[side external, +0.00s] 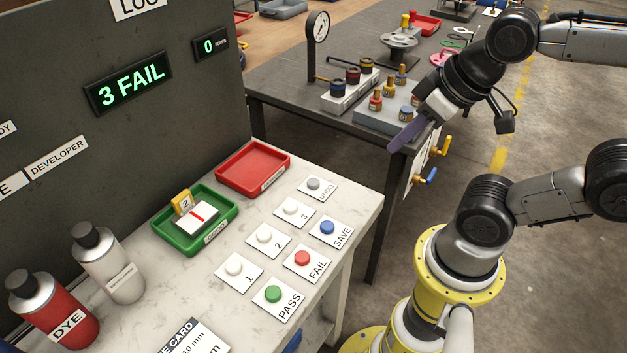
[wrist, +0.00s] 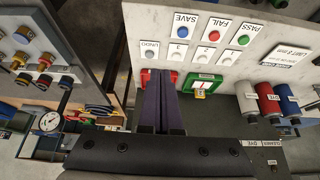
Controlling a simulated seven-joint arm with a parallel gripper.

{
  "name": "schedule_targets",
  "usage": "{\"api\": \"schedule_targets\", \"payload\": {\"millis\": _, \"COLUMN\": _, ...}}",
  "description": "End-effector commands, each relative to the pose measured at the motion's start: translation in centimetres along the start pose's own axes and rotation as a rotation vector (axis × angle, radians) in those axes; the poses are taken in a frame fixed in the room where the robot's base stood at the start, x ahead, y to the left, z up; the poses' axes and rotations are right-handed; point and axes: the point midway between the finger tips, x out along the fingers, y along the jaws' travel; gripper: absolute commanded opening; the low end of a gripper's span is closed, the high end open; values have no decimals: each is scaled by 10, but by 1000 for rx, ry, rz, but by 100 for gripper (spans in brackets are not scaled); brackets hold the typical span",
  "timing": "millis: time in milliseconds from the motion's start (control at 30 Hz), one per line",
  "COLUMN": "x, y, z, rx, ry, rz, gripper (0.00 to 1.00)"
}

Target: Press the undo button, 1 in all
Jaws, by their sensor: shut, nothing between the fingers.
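The undo button (side external: 314,184) is a small grey knob on a white plate lettered UNDO, at the far right corner of the pale bench. It also shows in the wrist view (wrist: 149,54), just beyond my fingertips in the picture. My gripper (side external: 393,148) has purple fingers that are shut together and empty. In the side view it hangs in the air up and to the right of the undo button, apart from it, in front of the dark table. In the wrist view the fingers (wrist: 160,72) lie side by side, pointing toward the button panel.
Beside undo are white buttons 3 (side external: 291,208), 2 (side external: 264,236) and 1 (side external: 234,267), and blue SAVE (side external: 327,227), red FAIL (side external: 302,257) and green PASS (side external: 273,293). A red tray (side external: 253,166) and green tray (side external: 164,244) stand behind. The display (side external: 129,83) reads 3 FAIL.

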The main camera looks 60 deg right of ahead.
Motion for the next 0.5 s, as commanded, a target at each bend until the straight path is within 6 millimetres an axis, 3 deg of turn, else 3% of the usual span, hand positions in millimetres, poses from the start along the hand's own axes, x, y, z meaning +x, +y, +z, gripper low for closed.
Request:
{"api": "schedule_targets", "payload": {"millis": 167, "x": 0, "y": 2, "z": -9, "rx": 91, "ry": 42, "rz": 6, "gripper": 0}}
{"api": "schedule_targets", "payload": {"millis": 500, "x": 8, "y": 32, "z": -94, "rx": 432, "ry": 378, "rz": 63, "gripper": 0}}
